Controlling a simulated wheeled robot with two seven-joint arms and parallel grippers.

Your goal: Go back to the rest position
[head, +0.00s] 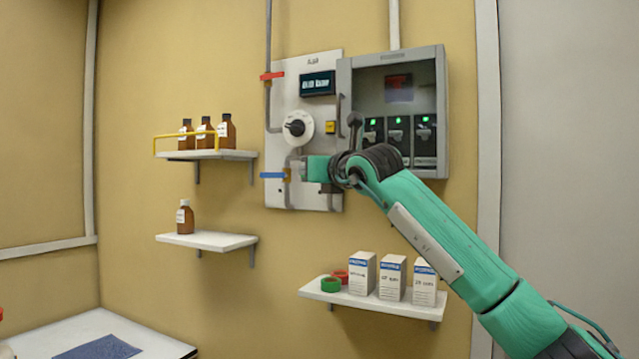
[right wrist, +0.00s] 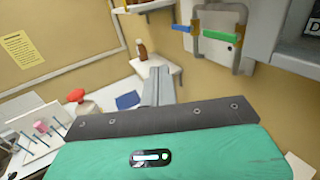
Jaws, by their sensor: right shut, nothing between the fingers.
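My right arm comes in from the right in the head view, raised in front of the wall panel. Its gripper (head: 304,170) is in front of the panel's lower part, near the blue valve handle (head: 272,175). In the right wrist view the gripper's grey fingers (right wrist: 158,80) are together with nothing between them. The wrist view shows the blue handle (right wrist: 181,28) and a green handle (right wrist: 221,36) on the pipes at the upper right, apart from the fingers. My left gripper is in neither view.
The grey panel (head: 284,100) and an open cabinet (head: 370,75) are close to my right arm. Wall shelves hold brown bottles (head: 184,218), white boxes (head: 392,280) and tape rolls (head: 330,285). A white table (head: 75,325) with a blue mat (head: 100,349) stands at lower left.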

